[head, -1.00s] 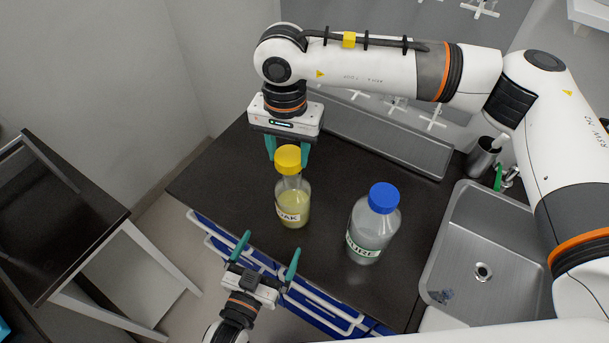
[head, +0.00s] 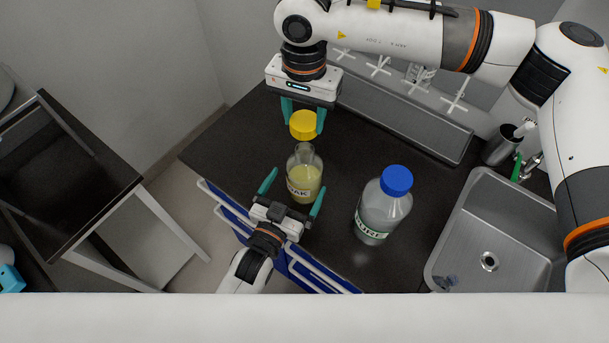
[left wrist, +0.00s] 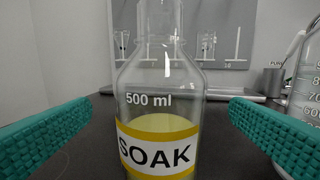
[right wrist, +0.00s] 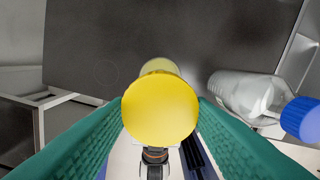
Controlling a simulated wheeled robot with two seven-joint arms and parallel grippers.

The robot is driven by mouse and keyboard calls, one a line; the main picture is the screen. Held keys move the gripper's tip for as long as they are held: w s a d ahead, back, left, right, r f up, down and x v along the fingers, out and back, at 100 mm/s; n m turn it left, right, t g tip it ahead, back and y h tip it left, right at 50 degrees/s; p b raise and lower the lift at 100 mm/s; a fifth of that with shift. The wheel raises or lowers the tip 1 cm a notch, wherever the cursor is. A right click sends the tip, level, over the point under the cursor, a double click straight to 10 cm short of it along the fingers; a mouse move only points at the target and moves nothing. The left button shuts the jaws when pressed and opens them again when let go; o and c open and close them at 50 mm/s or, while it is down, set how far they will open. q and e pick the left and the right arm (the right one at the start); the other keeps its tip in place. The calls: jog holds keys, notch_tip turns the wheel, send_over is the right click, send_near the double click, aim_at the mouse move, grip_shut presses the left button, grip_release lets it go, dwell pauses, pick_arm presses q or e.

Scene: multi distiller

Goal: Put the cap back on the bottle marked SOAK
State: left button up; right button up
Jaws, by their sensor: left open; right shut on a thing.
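The SOAK bottle (head: 305,178) stands upright on the dark counter, clear glass with pale yellow liquid and a yellow-banded label; its label faces me in the left wrist view (left wrist: 158,150). My right gripper (head: 303,127) is shut on the yellow cap (head: 303,123), which also fills the middle of the right wrist view (right wrist: 160,108). In the head view the cap shows above the bottle's neck; whether they touch I cannot tell. My left gripper (head: 294,185) is open, its fingers either side of the bottle in the left wrist view and apart from the glass.
A PURE bottle (head: 382,210) with a blue cap (head: 397,179) stands to the right on the counter (head: 350,130). A steel sink (head: 490,225) lies farther right. A grey tray (head: 410,115) and a metal cup (head: 502,146) are at the back.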

pick_arm(q)
jog(key=x, duration=0.5)
jog(key=shift+w+d, duration=0.15)
jog(key=shift+w, duration=0.15)
jog(key=shift+c, duration=0.2)
jog(key=c, duration=1.4)
jog(key=shift+o, duration=0.2)
pick_arm(e)
send_over(304, 149)
jog(key=shift+f, duration=2.5)
pick_arm(q)
jog(key=shift+f, duration=0.1)
pick_arm(e)
jog(key=shift+f, duration=0.9)
jog(key=shift+f, duration=0.55)
